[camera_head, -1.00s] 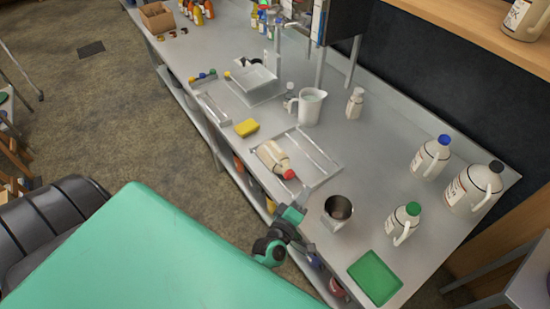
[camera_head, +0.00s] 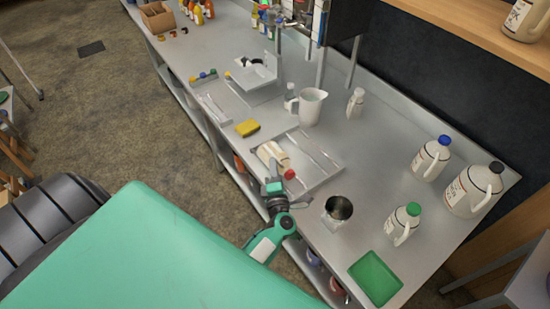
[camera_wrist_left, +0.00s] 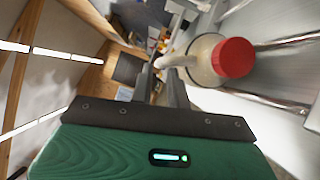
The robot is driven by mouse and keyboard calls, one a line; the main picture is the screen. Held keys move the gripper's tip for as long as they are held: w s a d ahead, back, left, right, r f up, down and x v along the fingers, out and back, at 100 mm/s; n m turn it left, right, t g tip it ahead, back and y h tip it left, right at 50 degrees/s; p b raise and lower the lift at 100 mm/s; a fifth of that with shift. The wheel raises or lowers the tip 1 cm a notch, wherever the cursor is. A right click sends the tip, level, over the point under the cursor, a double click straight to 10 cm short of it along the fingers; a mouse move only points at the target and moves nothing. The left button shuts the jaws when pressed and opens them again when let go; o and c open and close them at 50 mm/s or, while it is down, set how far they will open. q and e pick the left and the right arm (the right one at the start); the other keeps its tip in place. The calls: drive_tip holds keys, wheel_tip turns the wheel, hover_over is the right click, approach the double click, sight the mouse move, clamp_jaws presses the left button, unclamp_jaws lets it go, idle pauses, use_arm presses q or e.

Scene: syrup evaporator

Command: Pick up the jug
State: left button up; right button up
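A cream jug with a red cap (camera_head: 272,154) lies on its side in a shallow metal tray (camera_head: 325,172) near the counter's front edge. Its red cap (camera_wrist_left: 233,58) and pale neck and handle show close up in the left wrist view. My left gripper (camera_head: 273,186) is at the front edge of the tray, beside the cap end of the jug. In the wrist view its two fingers (camera_wrist_left: 160,85) stand apart, with the handle just beyond their tips. I cannot tell whether they touch it. My right gripper is not in view.
A steel cup (camera_head: 338,208) and a green tray (camera_head: 375,278) stand right of my left arm. Jugs with green (camera_head: 402,224), blue (camera_head: 430,158) and black (camera_head: 473,187) caps stand upright farther right. A white pitcher (camera_head: 311,107) and a yellow sponge (camera_head: 247,128) are behind and left.

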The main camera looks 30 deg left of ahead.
sight(271, 152)
use_arm(q)
drive_tip(key=shift+x, duration=3.1)
drive_tip(key=shift+s+a, duration=0.15)
clamp_jaws()
